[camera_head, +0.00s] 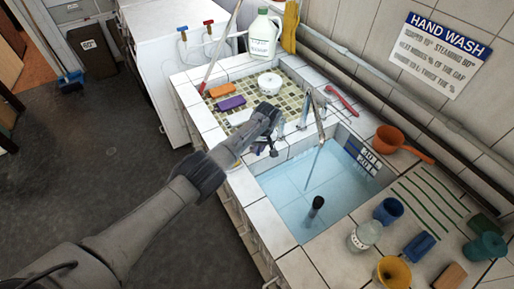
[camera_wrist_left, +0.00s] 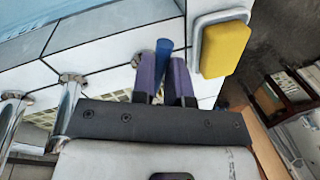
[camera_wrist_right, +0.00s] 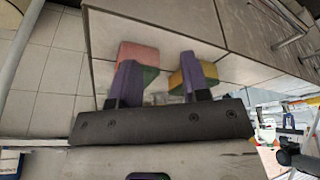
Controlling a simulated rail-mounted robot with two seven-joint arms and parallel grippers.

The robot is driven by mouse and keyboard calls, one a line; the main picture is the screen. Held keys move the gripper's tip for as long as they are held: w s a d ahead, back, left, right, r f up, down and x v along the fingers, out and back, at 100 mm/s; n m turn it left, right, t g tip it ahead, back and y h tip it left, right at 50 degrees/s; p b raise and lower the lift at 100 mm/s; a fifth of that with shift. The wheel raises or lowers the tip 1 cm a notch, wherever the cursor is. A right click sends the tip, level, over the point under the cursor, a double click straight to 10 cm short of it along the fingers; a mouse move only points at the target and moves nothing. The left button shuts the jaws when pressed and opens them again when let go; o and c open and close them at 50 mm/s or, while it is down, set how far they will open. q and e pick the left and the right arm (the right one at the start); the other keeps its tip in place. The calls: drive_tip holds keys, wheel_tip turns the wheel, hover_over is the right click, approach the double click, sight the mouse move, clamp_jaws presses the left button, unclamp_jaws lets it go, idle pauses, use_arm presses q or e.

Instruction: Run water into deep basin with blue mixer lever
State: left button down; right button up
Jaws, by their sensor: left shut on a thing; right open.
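The deep basin (camera_head: 275,185) is light blue inside, with a dark upright pipe (camera_head: 316,206) in it. A metal spout (camera_head: 317,108) hangs over the basin, and a thin pale stream (camera_head: 314,163) runs down from it. My left gripper (camera_head: 267,147) is at the basin's rim near the taps. In the left wrist view its purple fingers (camera_wrist_left: 165,78) are shut on the blue mixer lever (camera_wrist_left: 164,52), whose tip shows between them. In the head view the lever is mostly hidden by my gripper. My right gripper (camera_wrist_right: 158,78) is open, with nothing between its fingers.
A yellow sponge in a holder (camera_wrist_left: 226,48) is close beside my left fingers. A shallow mosaic basin (camera_head: 286,97) holds a white tub (camera_head: 269,83). An orange ladle (camera_head: 389,139), cups and a jar (camera_head: 365,235) stand around the deep basin. Sponges (camera_wrist_right: 139,58) are beyond my right fingers.

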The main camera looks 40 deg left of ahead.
idle(0.4)
use_arm(q)
drive_tip(key=c, duration=1.1)
unclamp_jaws()
drive_tip(key=shift+r, duration=0.1)
drive_tip(key=shift+w+r, duration=0.1)
drive_tip(key=shift+r, duration=0.15)
drive_tip(key=shift+w+d+r+b, duration=0.2)
drive_tip(key=shift+w+d+r, duration=0.1)
drive_tip(key=shift+r, duration=1.85)
drive_tip(key=shift+w+d+r+b, duration=0.15)
drive_tip(key=shift+w+d+r, duration=0.15)
drive_tip(key=shift+r, duration=1.85)
drive_tip(key=shift+w+d+r+b, duration=0.2)
drive_tip(key=shift+w+d+r, duration=0.1)
drive_tip(key=shift+r, duration=1.85)
